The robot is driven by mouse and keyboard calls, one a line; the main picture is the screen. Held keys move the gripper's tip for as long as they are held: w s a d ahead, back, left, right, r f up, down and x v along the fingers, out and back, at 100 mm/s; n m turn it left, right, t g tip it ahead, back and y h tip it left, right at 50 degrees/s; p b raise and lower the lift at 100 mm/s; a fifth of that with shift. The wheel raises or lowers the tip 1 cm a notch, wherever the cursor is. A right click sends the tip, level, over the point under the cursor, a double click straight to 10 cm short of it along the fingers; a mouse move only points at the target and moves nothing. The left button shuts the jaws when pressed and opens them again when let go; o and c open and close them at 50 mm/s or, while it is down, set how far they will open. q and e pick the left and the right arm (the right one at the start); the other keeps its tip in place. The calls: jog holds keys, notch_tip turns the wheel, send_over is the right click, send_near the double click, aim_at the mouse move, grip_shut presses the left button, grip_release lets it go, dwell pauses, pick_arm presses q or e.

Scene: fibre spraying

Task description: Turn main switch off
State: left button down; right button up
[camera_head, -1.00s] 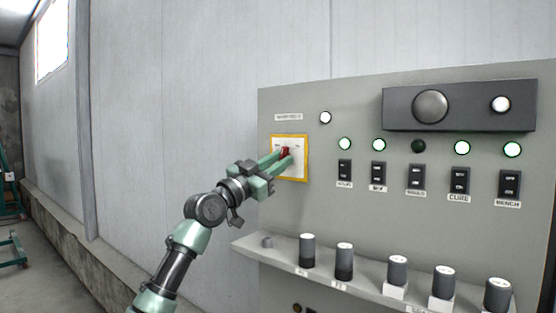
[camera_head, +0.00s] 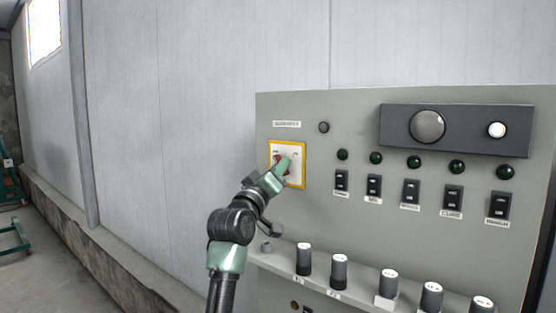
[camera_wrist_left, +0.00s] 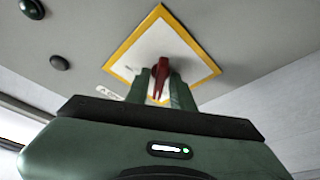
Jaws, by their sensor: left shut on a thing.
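The main switch is a red handle (camera_wrist_left: 159,80) on a white plate with a yellow border (camera_head: 304,165), at the upper left of the grey control panel (camera_head: 340,105). In the left wrist view the plate (camera_wrist_left: 190,62) appears tilted, with the red handle between my fingers. My left gripper (camera_head: 283,166) is shut on the red handle, and its fingers partly hide it in the head view. The left gripper also shows in the left wrist view (camera_wrist_left: 160,90). The lamp beside the label above the switch (camera_head: 324,127) is dark. My right gripper is not in view.
Several rocker switches (camera_head: 411,191) sit below a row of dark green lamps (camera_head: 414,162). A ledge with several knobs (camera_head: 339,270) juts out below. A dark box (camera_head: 460,128) is mounted at the upper right. A plain wall stands left of the panel.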

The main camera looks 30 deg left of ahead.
pick_arm(q)
jog(key=shift+r+n+g+y+p, duration=0.15)
jog(key=shift+n+g+y+p, duration=0.25)
jog(key=shift+n+p, duration=0.6)
jog(key=shift+n, duration=0.3)
jog(key=c, duration=1.5)
grip_release()
jog(key=b+v, duration=0.3)
jog(key=v, duration=0.4)
jog(key=shift+s+d+f, duration=0.1)
jog(key=shift+s+f, duration=0.15)
jog(key=shift+s, duration=0.1)
